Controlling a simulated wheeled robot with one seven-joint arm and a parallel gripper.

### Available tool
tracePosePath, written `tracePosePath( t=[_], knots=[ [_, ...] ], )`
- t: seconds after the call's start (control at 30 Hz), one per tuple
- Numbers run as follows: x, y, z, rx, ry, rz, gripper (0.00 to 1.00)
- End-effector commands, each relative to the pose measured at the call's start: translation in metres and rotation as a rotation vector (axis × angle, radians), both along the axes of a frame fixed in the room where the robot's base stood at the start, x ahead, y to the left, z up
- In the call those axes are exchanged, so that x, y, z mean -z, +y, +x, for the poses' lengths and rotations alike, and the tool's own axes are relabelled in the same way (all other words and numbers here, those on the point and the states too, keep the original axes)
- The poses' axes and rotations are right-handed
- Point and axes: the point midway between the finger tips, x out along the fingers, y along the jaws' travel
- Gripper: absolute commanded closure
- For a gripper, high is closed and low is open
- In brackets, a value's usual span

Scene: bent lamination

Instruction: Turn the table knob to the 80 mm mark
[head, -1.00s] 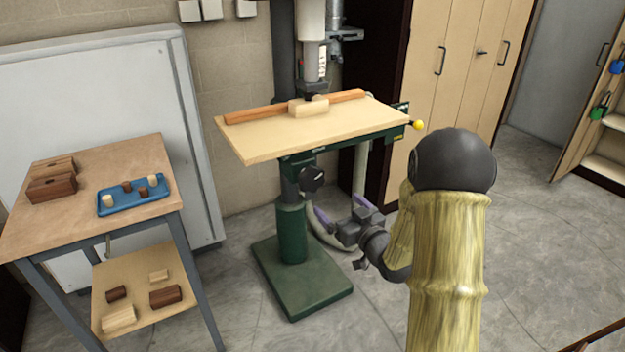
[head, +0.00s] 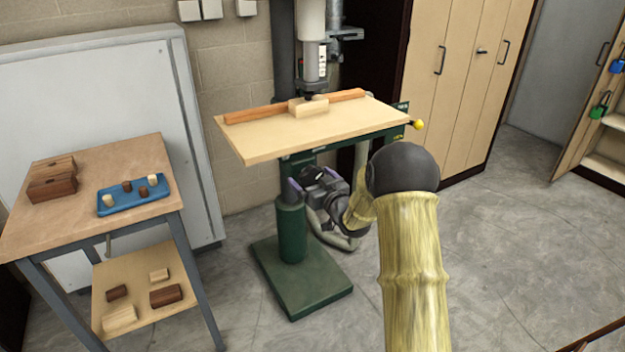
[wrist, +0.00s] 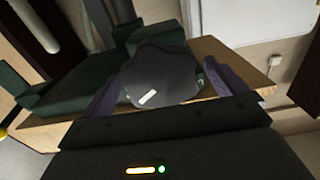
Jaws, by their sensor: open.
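The table knob (wrist: 162,78) is a black, lobed knob with a white pointer mark, under the drill press table. In the wrist view it fills the space between the two purple fingers of my gripper (wrist: 160,88), which is open around it, one finger to each side. I cannot tell whether the fingers touch it. In the head view my gripper (head: 308,188) is at the green column below the wooden table (head: 270,142), and it mostly hides the knob. No millimetre scale can be read in either view.
An orange-brown fence (head: 258,113) and a pale block (head: 307,107) are on the drill press table, close above my gripper. A side bench (head: 95,165) with a blue tray (head: 150,197) stands at left. The floor to the right is open.

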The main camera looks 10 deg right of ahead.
Motion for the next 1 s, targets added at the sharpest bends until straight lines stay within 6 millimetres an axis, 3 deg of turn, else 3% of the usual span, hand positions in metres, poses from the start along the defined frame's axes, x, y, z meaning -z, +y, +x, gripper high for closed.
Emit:
tracePosePath(
  t=[0.23,0.4,0.47,1.0],
  knots=[
    [0.0002,0.0003,0.0003,0.0,0.0,0.0,0.05],
    [0.0001,0.0002,0.0002,0.0,0.0,0.0,0.39],
    [0.0001,0.0002,0.0002,0.0,0.0,0.0,0.47],
    [0.0032,0.0007,-0.0001,0.0,-0.04,-0.107,0.46]
  ],
)
